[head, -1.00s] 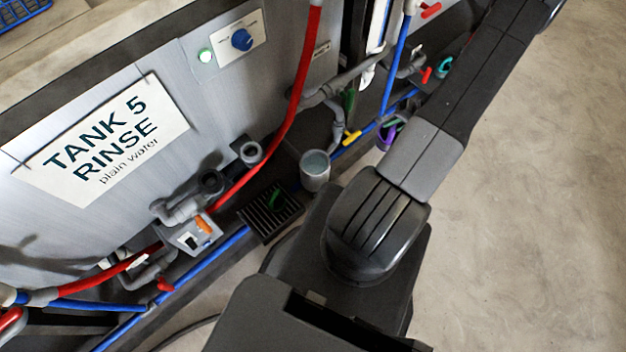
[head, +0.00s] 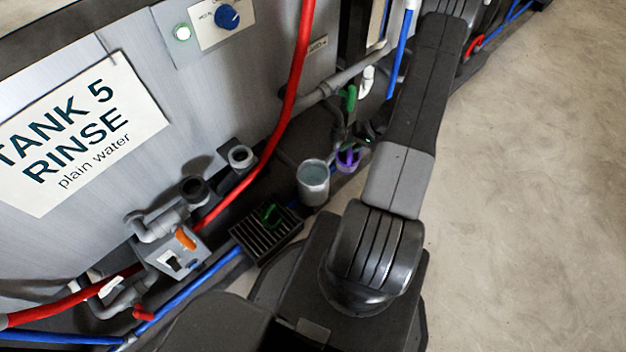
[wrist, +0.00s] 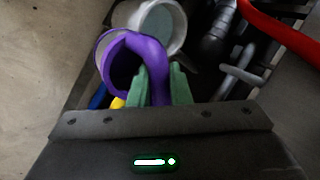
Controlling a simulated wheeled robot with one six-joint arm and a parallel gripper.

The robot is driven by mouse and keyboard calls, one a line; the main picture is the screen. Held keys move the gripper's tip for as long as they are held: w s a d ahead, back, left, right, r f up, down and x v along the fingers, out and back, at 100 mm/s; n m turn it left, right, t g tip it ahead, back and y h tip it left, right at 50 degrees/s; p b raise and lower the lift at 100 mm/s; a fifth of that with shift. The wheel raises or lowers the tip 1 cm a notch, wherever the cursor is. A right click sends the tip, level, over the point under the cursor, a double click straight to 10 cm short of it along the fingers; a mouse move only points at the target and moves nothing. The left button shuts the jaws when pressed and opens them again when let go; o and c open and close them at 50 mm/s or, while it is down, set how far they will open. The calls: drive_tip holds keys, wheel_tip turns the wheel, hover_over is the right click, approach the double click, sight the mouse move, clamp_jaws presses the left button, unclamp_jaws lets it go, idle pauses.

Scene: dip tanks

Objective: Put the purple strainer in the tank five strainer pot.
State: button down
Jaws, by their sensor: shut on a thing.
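The purple strainer (wrist: 117,68) is a ring-shaped basket with a curved handle, held between the green fingertips of my gripper (wrist: 160,86) in the wrist view. In the head view the purple strainer (head: 347,157) shows small, just right of a grey round pot (head: 313,184) below Tank 5. The pot, open at the top with a pale grey-blue inside, also shows in the wrist view (wrist: 160,27), beyond the strainer, which overlaps its near rim in the picture. I cannot tell whether the two touch. The gripper is mostly hidden behind my arm in the head view.
The Tank 5 wall with its rinse sign (head: 78,135) stands at left. A floor grate (head: 266,235) with a green item on it lies left of the pot. A red hose (head: 294,95) and grey pipes (head: 150,228) run close by. Open floor (head: 530,200) lies at right.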

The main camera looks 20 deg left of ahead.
sight(337, 157)
drive_tip(key=s+a+b, duration=0.3)
drive_tip(key=s+a, duration=0.1)
drive_tip(key=a, duration=0.7)
wheel_tip(337, 157, down, 18)
drive_tip(key=b, duration=0.7)
drive_tip(key=shift+s, duration=0.3)
drive_tip(key=shift+a+f+b, duration=0.1)
drive_tip(key=shift+f+b, duration=0.05)
drive_tip(key=shift+b, duration=0.15)
drive_tip(key=c, duration=1.6)
unclamp_jaws()
drive_tip(key=p+v, duration=0.5)
drive_tip(key=v, duration=0.7)
